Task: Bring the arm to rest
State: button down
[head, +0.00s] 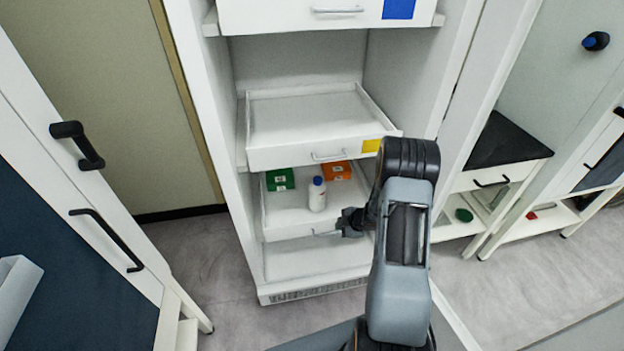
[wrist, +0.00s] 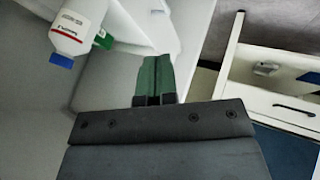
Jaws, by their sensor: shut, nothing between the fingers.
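My gripper (head: 344,222) is at the front edge of the lower open drawer (head: 285,232) of the white freeze dryer, close to that drawer's handle. I cannot tell whether it touches the drawer. In the wrist view its fingers (wrist: 155,72) are together with nothing between them. My arm is bent and extends forward from the bottom of the head view, hiding the drawer's right part.
The lower drawer holds a white bottle with a blue cap (head: 317,196), a green box (head: 280,179) and an orange box (head: 335,170). The drawer above, with a yellow label (head: 371,146), is also pulled out and empty. A white cabinet door (head: 95,200) stands at left.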

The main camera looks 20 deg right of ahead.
jog(key=s+d+r+m+g+h, duration=0.2)
jog(key=s+d+m+g+h, duration=0.1)
jog(key=s+d+m+h, duration=0.3)
notch_tip(320, 180, up, 9)
jog(key=s+m+g+h+p, duration=0.1)
jog(key=s+m+g+p, duration=0.15)
jog(key=m, duration=0.25)
jog(key=s+a+r+m+t+y+p, duration=0.1)
jog(key=s+a+r+p, duration=0.1)
jog(key=a+r, duration=0.4)
jog(key=s+a+r+m+t+y+p, duration=0.1)
jog(key=s+a+r+p, duration=0.2)
jog(key=r, duration=1)
jog(key=s+a+r+m+t+y+p, duration=0.1)
jog(key=s+a+r, duration=0.4)
jog(key=a+r, duration=0.5)
jog(key=shift+s+a+r+m+p, duration=0.2)
jog(key=shift+s+m+p, duration=0.3)
jog(key=shift+p, duration=0.45)
